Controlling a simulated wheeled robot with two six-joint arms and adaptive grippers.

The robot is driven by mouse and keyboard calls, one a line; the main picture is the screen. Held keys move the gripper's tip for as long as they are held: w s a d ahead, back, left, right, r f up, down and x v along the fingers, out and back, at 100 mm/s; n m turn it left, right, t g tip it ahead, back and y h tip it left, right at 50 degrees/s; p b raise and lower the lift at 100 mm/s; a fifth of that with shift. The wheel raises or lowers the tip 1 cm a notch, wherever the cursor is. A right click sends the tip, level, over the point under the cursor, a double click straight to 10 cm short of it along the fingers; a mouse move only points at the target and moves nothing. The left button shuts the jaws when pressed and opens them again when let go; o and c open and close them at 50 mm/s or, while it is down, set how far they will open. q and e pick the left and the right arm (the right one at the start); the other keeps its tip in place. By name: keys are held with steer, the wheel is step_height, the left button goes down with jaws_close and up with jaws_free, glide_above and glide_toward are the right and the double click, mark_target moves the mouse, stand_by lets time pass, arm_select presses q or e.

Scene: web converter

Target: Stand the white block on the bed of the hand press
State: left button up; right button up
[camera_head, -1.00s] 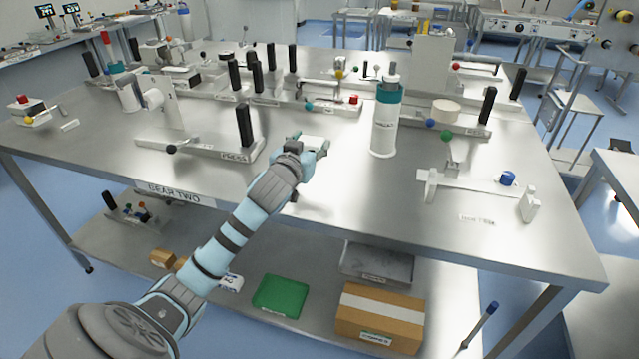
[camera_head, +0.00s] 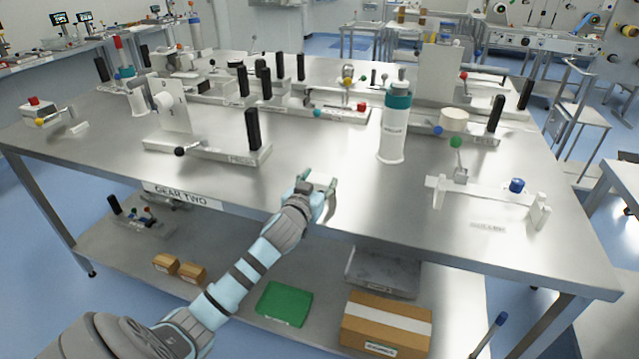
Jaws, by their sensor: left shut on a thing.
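My left gripper (camera_head: 318,188) is near the front edge of the steel table (camera_head: 330,215), right of the table's name label. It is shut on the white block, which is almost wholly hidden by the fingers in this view. The hand press, a long white base (camera_head: 205,150) with a black ball and an upright black handle (camera_head: 253,129), stands on the table behind and to the left of the gripper. The gripper is clear of it. My right gripper is not in view.
A white cylinder with a teal top (camera_head: 394,125) stands behind and right of the gripper. A white fixture with a blue knob (camera_head: 490,193) is further right. More small devices fill the back. The front middle of the table is clear. A lower shelf holds a green tray (camera_head: 284,304).

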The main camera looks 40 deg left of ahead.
arm_select(q)
steer(key=shift+f, duration=0.3)
steer(key=o, duration=1.4)
